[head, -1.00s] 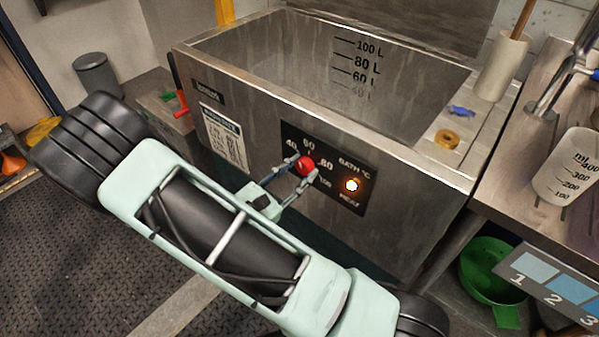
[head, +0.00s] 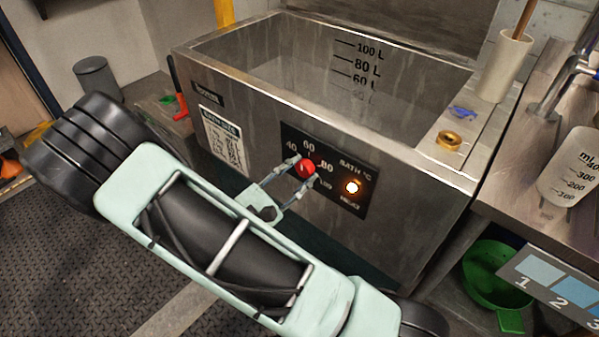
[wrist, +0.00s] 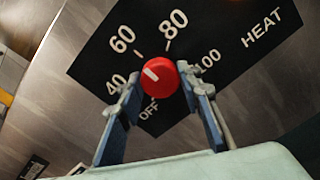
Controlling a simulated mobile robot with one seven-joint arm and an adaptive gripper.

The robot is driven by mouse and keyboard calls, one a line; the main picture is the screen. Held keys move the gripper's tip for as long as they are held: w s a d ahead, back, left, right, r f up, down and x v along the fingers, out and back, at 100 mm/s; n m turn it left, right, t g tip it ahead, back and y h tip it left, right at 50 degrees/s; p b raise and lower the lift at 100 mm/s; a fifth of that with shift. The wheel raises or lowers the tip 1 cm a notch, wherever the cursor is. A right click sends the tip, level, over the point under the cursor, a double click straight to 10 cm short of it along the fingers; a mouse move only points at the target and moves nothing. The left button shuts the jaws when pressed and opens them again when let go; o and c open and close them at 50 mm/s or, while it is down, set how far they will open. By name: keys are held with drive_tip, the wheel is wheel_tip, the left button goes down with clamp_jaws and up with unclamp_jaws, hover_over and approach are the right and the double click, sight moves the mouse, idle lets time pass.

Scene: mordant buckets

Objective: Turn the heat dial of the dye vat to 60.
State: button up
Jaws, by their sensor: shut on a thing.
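The dye vat (head: 330,210) is a steel tank with a black control panel on its front. The heat dial (head: 306,168) is a round red knob on that panel. It also shows in the wrist view (wrist: 163,85), where its white mark points between 40 and 60. Tick marks show by 60 and 80. My gripper (head: 302,170) is at the panel, one finger on each side of the dial, shut on it. In the wrist view, the fingertips (wrist: 155,82) flank the knob and leave the printed numbers mostly visible.
An orange lamp (head: 352,187) glows right of the dial. A brass ring (head: 449,139) and a blue object (head: 461,112) lie on the vat's right ledge. A measuring beaker (head: 570,170) stands on the right bench. A green bucket (head: 490,270) is below.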

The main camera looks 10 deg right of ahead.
drive_tip(key=o, duration=1.2)
drive_tip(key=shift+c, duration=0.2)
drive_tip(key=v, duration=1.2)
